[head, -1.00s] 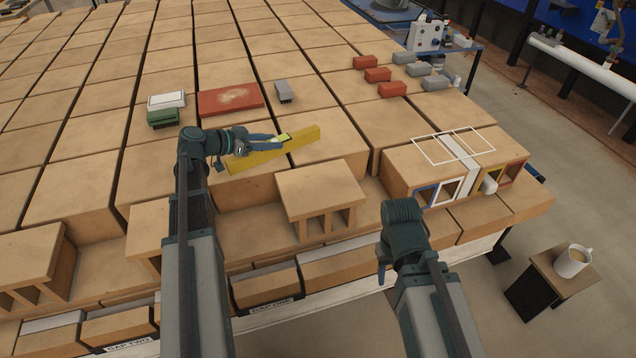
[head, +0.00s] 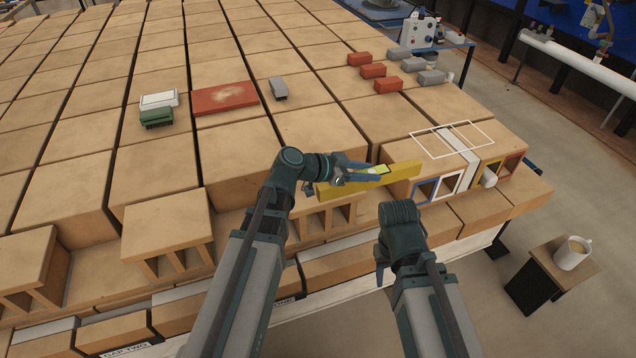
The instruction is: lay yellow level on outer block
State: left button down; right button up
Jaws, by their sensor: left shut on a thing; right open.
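The yellow level (head: 402,174) is a long bar. My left gripper (head: 372,171) is shut on it around its middle and holds it above the front blocks, roughly level. The outer block (head: 406,157) is at the right end of the front row. It has white outlines and a pale strip on top, with blue, white, yellow and red frames around its front openings. The level's right end overlaps the block's left edge in the picture; I cannot tell the gap. My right gripper (head: 381,274) is open and low in front of the row, its fingers mostly hidden.
Red bricks (head: 373,71) and grey bricks (head: 414,64) lie behind the outer block. A mug (head: 572,253) stands on a stool at the right.

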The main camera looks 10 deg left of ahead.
pick_arm(q)
jog(key=shift+s+d, duration=0.1)
jog(key=shift+d, duration=0.2)
jog(key=w+a, duration=0.1)
jog(key=a, duration=0.4)
jog(key=w+a+f+b, duration=0.1)
jog(key=a, duration=0.4)
jog(key=w+a, duration=0.1)
jog(key=a, duration=0.4)
jog(key=shift+w+f, duration=0.2)
jog(key=shift+w, duration=0.15)
jog(key=f+b, duration=0.1)
jog(key=b, duration=0.1)
jog(key=f+b, duration=0.2)
jog(key=shift+a+f, duration=0.3)
jog(key=shift+a, duration=0.05)
jog(key=shift+f, duration=0.2)
jog(key=shift+c, duration=2.2)
grip_release()
jog(key=shift+r, duration=0.1)
